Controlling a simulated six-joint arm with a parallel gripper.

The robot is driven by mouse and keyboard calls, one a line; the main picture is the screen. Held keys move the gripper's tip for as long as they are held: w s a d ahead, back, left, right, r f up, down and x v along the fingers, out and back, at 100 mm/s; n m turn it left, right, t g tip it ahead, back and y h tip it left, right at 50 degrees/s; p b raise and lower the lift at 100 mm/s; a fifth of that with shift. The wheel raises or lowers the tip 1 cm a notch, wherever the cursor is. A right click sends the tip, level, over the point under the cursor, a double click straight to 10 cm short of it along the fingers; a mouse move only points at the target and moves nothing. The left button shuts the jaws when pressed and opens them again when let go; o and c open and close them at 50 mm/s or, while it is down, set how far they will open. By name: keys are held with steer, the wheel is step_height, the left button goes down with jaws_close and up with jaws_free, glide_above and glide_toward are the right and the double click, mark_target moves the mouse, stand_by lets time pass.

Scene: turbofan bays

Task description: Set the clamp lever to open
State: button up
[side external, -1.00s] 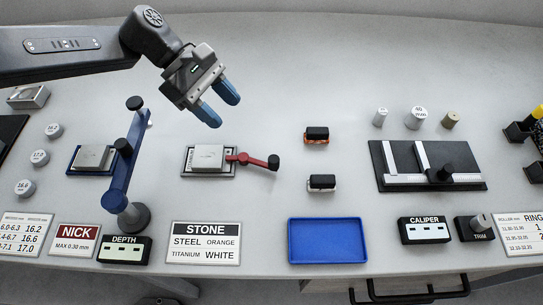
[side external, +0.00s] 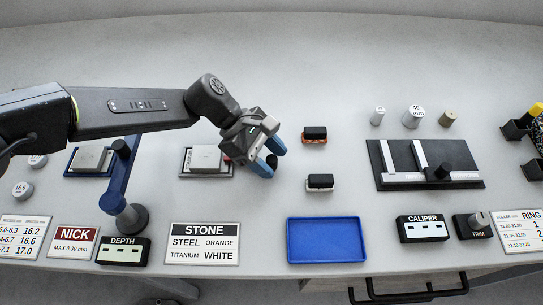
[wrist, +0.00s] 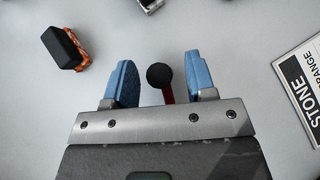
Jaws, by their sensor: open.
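The clamp lever is a red arm with a black ball knob (side external: 271,161), beside a grey block in a clamp fixture (side external: 206,158). My gripper (side external: 274,163) hides most of the red arm in the side view. In the wrist view, the knob (wrist: 159,75) lies between the two blue fingertips of my open gripper (wrist: 160,66), with a visible gap on each side. A short piece of the red arm (wrist: 168,95) shows below the knob there. The height of the fingers over the knob is hard to tell.
Two black-topped blocks, one orange-based (side external: 314,135) and one white-based (side external: 320,183), stand just right of my gripper. A blue tray (side external: 327,240) and the STONE sign (side external: 203,243) lie in front. A blue gauge arm (side external: 121,175) stands left. The bench behind is clear.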

steer(key=shift+s+d+f, duration=0.1)
steer(key=shift+d+f, duration=0.05)
steer(key=shift+d, duration=0.05)
jaws_close()
stand_by(0.4)
